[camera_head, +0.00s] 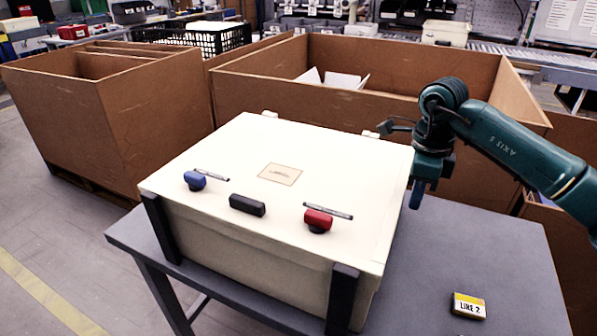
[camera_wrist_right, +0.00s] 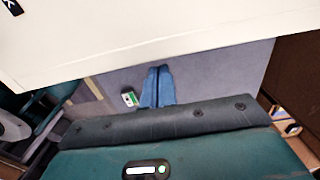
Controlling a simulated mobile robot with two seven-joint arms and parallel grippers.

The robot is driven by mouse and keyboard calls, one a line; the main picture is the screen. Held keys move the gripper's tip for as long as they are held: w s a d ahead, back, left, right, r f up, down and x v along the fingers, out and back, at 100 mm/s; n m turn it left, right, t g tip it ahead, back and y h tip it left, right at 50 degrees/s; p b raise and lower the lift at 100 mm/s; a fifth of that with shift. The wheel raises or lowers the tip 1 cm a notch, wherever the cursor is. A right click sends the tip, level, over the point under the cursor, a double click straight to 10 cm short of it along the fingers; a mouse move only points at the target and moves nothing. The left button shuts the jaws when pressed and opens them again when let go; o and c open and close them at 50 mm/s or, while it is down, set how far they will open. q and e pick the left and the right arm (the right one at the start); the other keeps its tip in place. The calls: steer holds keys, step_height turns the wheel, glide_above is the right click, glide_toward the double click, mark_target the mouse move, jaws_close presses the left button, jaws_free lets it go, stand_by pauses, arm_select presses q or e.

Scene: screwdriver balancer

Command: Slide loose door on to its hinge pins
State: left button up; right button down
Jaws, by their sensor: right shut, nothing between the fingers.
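A cream door-like panel (camera_head: 345,165) lies flat on top of a cream box on the grey table. It carries a blue knob (camera_head: 195,180), a black handle (camera_head: 247,205) and a red knob (camera_head: 318,220). Two pale tabs, perhaps hinge parts, show at its back edge, one on the left (camera_head: 270,114) and one on the right (camera_head: 370,134). I cannot make out any hinge pins. My right gripper (camera_head: 417,194) points down just beyond the panel's right edge. Its blue fingers (camera_wrist_right: 156,88) are shut and empty, and the panel's edge (camera_wrist_right: 150,45) shows above them. My left gripper is not in view.
The grey table (camera_head: 480,255) is clear to the right except for a yellow-black "LINE 2" block (camera_head: 469,305). Black uprights stand at the box's front left (camera_head: 160,228) and front right (camera_head: 342,298) corners. Large brown crates (camera_head: 120,110) stand behind.

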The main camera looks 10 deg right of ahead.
step_height(320, 180, up, 7)
steer(key=p, duration=0.5)
